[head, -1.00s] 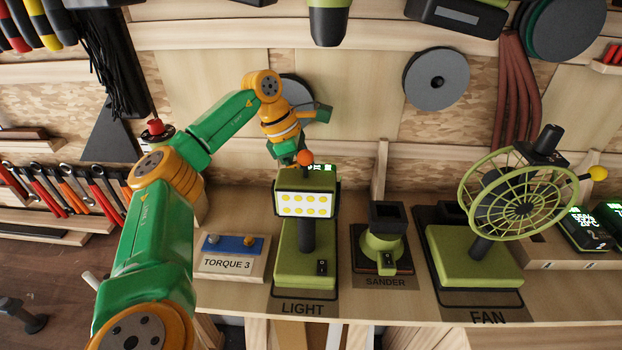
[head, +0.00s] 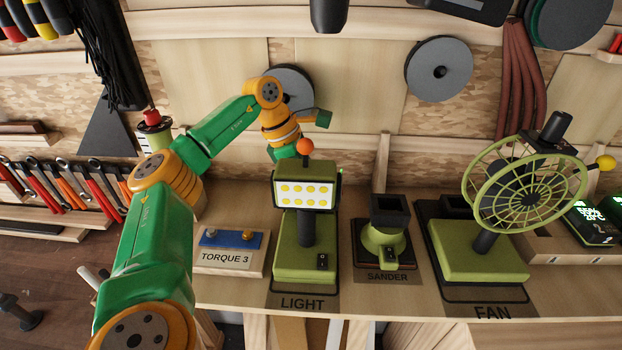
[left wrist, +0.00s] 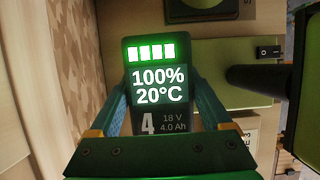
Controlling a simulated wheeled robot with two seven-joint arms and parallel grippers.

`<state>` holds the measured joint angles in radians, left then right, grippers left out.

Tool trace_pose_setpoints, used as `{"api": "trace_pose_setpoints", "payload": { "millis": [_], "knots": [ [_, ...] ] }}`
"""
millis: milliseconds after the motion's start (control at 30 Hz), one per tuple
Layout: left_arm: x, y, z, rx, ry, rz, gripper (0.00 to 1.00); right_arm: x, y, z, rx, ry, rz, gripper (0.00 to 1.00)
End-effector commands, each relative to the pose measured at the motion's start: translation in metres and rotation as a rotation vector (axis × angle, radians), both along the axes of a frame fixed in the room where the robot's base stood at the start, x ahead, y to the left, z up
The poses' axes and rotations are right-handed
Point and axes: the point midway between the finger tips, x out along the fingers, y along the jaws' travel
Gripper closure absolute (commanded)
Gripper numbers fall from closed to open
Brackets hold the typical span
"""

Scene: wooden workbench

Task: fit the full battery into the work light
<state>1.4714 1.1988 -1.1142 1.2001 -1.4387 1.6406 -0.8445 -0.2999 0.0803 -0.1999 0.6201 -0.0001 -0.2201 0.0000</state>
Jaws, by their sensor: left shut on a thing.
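The work light (head: 306,250) stands on the LIGHT spot, with a green base, a dark post and a lamp head of yellow LEDs. My left gripper (left wrist: 160,112) is shut on the full battery (left wrist: 158,85), a dark pack reading 100%, 20°C and number 4. In the head view the left wrist reaches down behind the lamp head, which hides the fingers and battery. In the left wrist view the light's base (left wrist: 232,65) and switch lie right of the battery. I cannot tell whether battery and base touch. My right gripper is not in view.
A TORQUE 3 block (head: 231,250) stands left of the light, a sander (head: 386,240) and a fan (head: 478,252) to its right. More batteries with lit displays (head: 590,222) sit at the far right. The back wall stands close behind my left wrist.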

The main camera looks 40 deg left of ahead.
Motion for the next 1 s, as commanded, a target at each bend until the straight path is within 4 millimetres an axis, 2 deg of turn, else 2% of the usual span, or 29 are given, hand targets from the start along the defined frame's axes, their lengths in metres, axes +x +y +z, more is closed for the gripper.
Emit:
{"api": "trace_pose_setpoints", "payload": {
  "millis": [167,200,233,467,567,800,1000],
  "knots": [
    [0.0,0.0,0.001,-0.001,-0.002,-0.001,1.0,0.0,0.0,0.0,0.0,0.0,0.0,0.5],
    [0.0,0.0,0.001,-0.001,-0.002,-0.001,0.07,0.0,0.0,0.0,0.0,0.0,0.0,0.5],
    [0.0,0.0,0.001,-0.001,-0.002,-0.001,0.0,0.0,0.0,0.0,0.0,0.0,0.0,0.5],
    [0.0,0.0,0.0,0.001,0.001,0.0,0.0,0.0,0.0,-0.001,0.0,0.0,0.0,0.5],
    [-0.002,0.004,0.013,-0.001,-0.005,0.0,0.0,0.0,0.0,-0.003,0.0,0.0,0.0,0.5],
    [-0.015,0.017,0.059,-0.001,-0.007,0.0,0.0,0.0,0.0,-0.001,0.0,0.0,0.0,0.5],
    [-0.018,0.02,0.067,-0.001,-0.004,-0.003,0.0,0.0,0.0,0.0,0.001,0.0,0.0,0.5]
  ]
}}
